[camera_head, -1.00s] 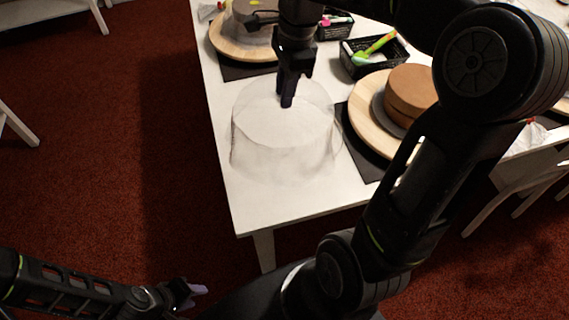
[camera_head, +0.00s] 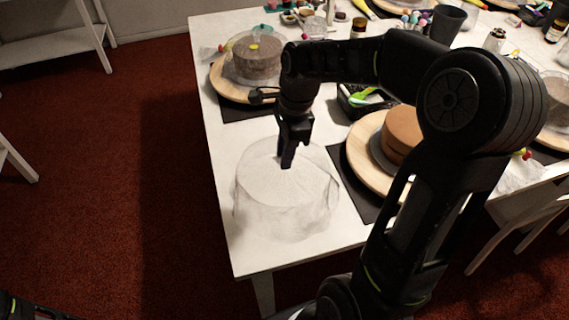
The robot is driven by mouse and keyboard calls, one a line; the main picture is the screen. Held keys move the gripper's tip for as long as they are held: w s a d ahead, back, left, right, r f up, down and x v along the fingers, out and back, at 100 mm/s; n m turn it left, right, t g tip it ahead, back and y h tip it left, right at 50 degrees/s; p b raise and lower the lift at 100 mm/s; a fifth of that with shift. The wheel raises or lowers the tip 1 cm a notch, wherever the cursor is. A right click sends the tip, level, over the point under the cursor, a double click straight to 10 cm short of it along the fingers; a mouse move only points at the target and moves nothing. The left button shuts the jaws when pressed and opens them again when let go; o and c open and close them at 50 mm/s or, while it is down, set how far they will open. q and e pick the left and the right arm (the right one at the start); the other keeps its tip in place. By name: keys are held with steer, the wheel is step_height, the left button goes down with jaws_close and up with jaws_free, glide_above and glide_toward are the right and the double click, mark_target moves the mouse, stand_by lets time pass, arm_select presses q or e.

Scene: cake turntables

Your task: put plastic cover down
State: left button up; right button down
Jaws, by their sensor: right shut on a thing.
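The clear plastic cover (camera_head: 285,205) is a round see-through dome at the near left corner of the white table. My right gripper (camera_head: 287,160) comes down from above and is shut on the top of the cover. The cover looks upright, and its lower rim appears at or very near the table top; I cannot tell whether it touches. Of my left arm, only a dark piece shows at the bottom left corner, and its gripper is out of view.
A brown cake (camera_head: 400,135) stands on a round wooden turntable (camera_head: 362,165) to the right of the cover. Another covered cake (camera_head: 256,58) on a turntable is behind. The table's left and front edges are close.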

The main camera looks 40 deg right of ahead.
steer(key=shift+f, duration=1.85)
steer(key=shift+f, duration=0.25)
steer(key=c, duration=1.3)
jaws_free()
steer(key=shift+r, duration=0.1)
steer(key=shift+o, duration=0.2)
steer(key=shift+r, duration=0.15)
step_height(320, 180, up, 12)
steer(key=d, duration=0.1)
steer(key=shift+s+d, duration=0.3)
steer(key=shift+d, duration=0.05)
